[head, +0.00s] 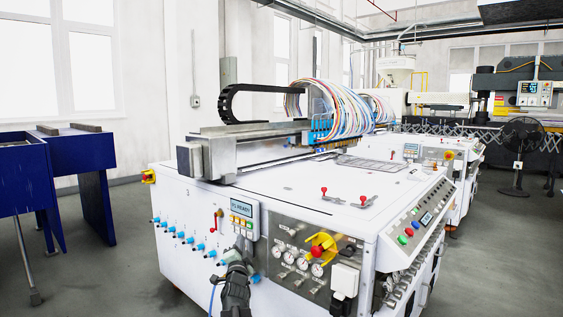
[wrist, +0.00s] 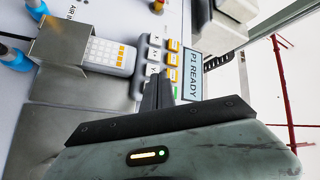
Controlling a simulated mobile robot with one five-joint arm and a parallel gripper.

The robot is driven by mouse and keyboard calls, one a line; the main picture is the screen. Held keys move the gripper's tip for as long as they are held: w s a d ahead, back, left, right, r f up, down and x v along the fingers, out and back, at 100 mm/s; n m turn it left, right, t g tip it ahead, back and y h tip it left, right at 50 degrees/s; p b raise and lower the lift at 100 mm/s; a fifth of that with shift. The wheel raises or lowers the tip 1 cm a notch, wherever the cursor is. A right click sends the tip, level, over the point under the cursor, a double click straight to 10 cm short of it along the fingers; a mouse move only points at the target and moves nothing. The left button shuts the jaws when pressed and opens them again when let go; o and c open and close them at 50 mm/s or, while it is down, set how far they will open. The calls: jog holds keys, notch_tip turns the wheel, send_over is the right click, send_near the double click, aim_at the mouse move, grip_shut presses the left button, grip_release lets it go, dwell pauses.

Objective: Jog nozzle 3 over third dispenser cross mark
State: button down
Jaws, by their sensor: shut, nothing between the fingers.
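The white gantry machine (head: 300,182) stands in the middle of the head view. Its nozzle head (head: 321,130), with blue fittings and a bundle of coloured tubes, sits on the gantry beam above the table top. I cannot make out the separate nozzles or any cross mark. The control panel (head: 242,218) is on the machine's front; its display (wrist: 199,73) reads "P1 READY" in the wrist view. My gripper (wrist: 158,84) is shut and empty at the keys; contact cannot be told. It also shows in the head view (head: 236,262).
A metal holder (wrist: 62,62) with a white keypad handset (wrist: 108,53) is left of the keys in the wrist view. Gauges (head: 303,264) and a red-and-yellow knob (head: 319,249) are right of my gripper. A blue bench (head: 92,190) stands at left, with open floor between.

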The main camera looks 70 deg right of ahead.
jog(key=shift+w+a, duration=0.25)
jog(key=shift+a, duration=0.45)
jog(key=shift+w+a, duration=0.2)
jog(key=shift+a, duration=0.55)
jog(key=shift+w+a, duration=0.25)
jog(key=shift+a, duration=0.45)
